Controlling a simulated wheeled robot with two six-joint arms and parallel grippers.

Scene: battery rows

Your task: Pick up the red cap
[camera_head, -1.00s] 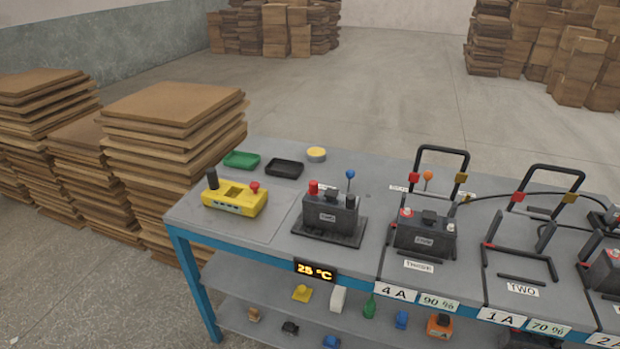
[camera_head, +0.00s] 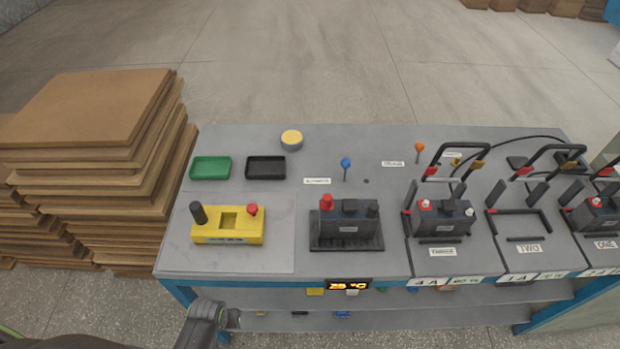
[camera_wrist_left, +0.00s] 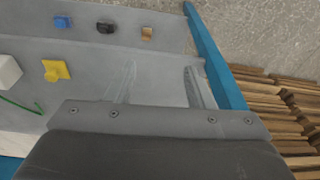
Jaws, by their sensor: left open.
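A red cap (camera_head: 326,202) sits on the left post of a black battery (camera_head: 347,222), which stands in a dark tray on the bench. A yellow device (camera_head: 228,227) to its left has a red knob (camera_head: 252,209) and a black post (camera_head: 199,213). Part of my left arm shows low at the bottom left of the head view, in front of the bench edge. In the left wrist view my left gripper (camera_wrist_left: 162,86) is open, its fingers apart and empty, with the lower shelf beyond them. The red cap is not in that view. My right gripper is not in view.
A green tray (camera_head: 211,168), a black tray (camera_head: 266,168) and a yellow-topped round tin (camera_head: 291,140) stand at the back left. A blue-headed pin (camera_head: 346,163) stands behind the battery. Batteries with upright handles (camera_head: 441,219) fill the right. Stacked boards (camera_head: 95,110) stand left.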

